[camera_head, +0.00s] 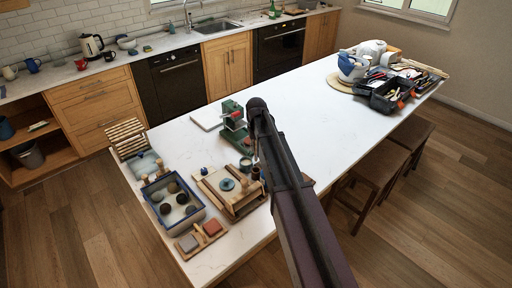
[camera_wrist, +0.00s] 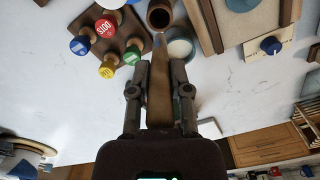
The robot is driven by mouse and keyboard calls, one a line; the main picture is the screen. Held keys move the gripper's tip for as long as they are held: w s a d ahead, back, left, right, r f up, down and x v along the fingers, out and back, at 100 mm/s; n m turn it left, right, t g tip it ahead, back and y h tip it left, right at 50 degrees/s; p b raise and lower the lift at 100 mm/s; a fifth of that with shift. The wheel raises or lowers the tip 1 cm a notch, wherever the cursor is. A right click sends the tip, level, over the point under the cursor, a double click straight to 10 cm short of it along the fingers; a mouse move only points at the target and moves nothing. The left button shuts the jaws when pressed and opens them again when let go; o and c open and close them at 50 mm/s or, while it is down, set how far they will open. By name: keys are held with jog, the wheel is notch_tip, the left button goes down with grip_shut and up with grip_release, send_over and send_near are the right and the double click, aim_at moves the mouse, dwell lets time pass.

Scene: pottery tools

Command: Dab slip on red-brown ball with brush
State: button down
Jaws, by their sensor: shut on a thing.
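In the wrist view my gripper (camera_wrist: 158,88) is shut on a brush (camera_wrist: 158,95) with a brown wooden handle. The brush points away from the camera, its far end close to a brown cup (camera_wrist: 159,16) and a white-rimmed cup (camera_wrist: 180,48). I cannot tell whether it touches either. In the head view my arm hides most of the gripper and brush.
A wooden board (camera_head: 236,208) with a blue round piece lies between tray and arm. A slatted wooden rack (camera_head: 126,138) and a green device (camera_head: 233,122) stand nearby. Capped stamps (camera_wrist: 106,28) stand by the cups. The table's middle (camera_head: 310,125) is clear; tools crowd its far right end.

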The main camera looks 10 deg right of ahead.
jog(key=shift+r, duration=0.1)
dwell(0.3)
notch_tip(320, 180, up, 7)
jog(key=p, duration=0.7)
dwell(0.5)
jog(key=w+a+f+b, duration=0.3)
jog(key=w+f+b, duration=0.3)
jog(key=f+b, duration=0.1)
jog(key=shift+a+f+b, duration=0.25)
jog(key=shift+f+b, duration=0.05)
jog(key=shift+f, duration=0.05)
jog(key=shift+f, duration=0.1)
dwell(0.3)
notch_tip(320, 180, down, 8)
jog(key=b, duration=0.7)
jog(key=shift+r+b, duration=0.2)
jog(key=shift+b, duration=0.15)
